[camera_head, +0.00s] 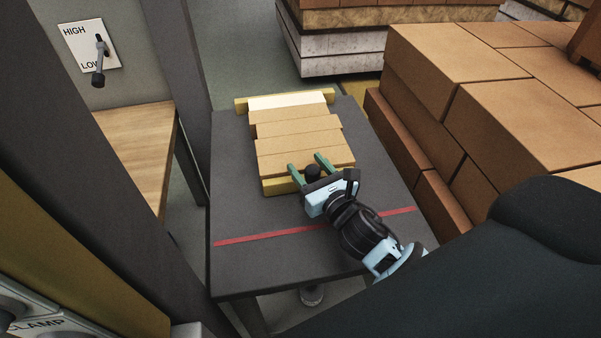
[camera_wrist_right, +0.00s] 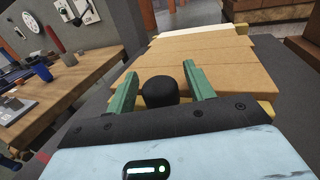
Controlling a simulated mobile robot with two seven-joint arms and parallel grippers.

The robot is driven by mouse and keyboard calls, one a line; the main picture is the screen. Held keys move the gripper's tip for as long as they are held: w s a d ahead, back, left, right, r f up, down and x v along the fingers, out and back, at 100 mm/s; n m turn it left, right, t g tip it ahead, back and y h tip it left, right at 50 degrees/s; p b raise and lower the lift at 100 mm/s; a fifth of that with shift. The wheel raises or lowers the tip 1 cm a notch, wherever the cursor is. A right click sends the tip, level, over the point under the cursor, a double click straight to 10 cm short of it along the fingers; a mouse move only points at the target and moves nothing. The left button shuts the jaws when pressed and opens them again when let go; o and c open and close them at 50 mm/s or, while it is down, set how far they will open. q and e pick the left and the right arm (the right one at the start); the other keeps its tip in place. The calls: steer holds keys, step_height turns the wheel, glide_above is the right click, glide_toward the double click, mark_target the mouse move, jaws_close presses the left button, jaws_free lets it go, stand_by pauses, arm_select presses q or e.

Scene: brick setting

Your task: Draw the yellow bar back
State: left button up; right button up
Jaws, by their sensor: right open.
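The near yellow bar (camera_head: 279,187) lies along the front of a row of bricks (camera_head: 300,138) on the dark table (camera_head: 245,222). A round black knob (camera_head: 313,171) stands at this bar, and it also shows in the right wrist view (camera_wrist_right: 160,92). My right gripper (camera_head: 306,161) is open, its green fingers on either side of the knob, with gaps visible in the right wrist view. My gripper hides part of the near bar. A second yellow bar (camera_head: 240,105) is at the far end, behind a white block (camera_head: 287,102). My left gripper is not in view.
A red line (camera_head: 265,236) crosses the table on the near side of the bar, with bare tabletop around it. Stacked brown bricks (camera_head: 520,110) rise close on the right. A HIGH/LOW lever (camera_head: 100,60) is on the wall at left, above a wooden bench (camera_head: 138,150).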

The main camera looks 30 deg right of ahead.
steer(key=shift+w, duration=0.15)
steer(key=shift+c, duration=0.3)
jaws_close()
steer(key=s+a, duration=0.1)
steer(key=s, duration=0.2)
steer(key=s+a, duration=0.1)
steer(key=s, duration=0.3)
steer(key=s+a+p, duration=0.1)
steer(key=s, duration=0.3)
steer(key=shift+a+f, duration=0.15)
steer(key=shift+f, duration=0.05)
steer(key=shift+s+a, duration=0.1)
steer(key=shift+s, duration=0.45)
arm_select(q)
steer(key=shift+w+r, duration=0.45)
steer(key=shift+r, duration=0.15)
